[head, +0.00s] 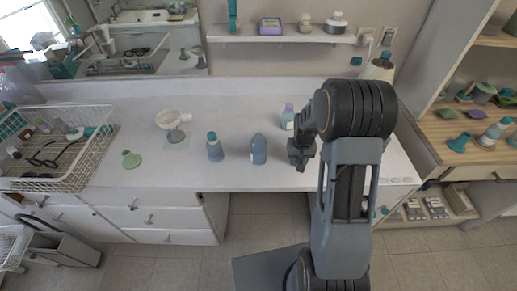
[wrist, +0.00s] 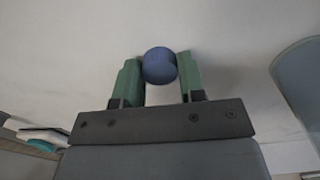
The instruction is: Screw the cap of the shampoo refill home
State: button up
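My gripper (head: 302,152) points down over the front of the white counter. In the wrist view its two green fingertips (wrist: 160,76) are on either side of a round blue cap (wrist: 159,65) and appear to touch it. Whether anything is under the cap is hard to tell. Left of my gripper in the head view stand a blue bottle (head: 258,150) and a blue bottle with a teal cap (head: 214,148). A pale bottle with a purple cap (head: 287,117) stands behind, partly hidden by my arm. Which one is the shampoo refill is unclear.
A wall shelf (head: 270,38) is behind. A wooden shelf unit (head: 470,150) stands right.

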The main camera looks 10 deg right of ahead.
jog(key=c, duration=0.4)
jog(key=shift+r+p, duration=1.75)
jog(key=shift+r, duration=0.8)
jog(key=shift+c, duration=0.2)
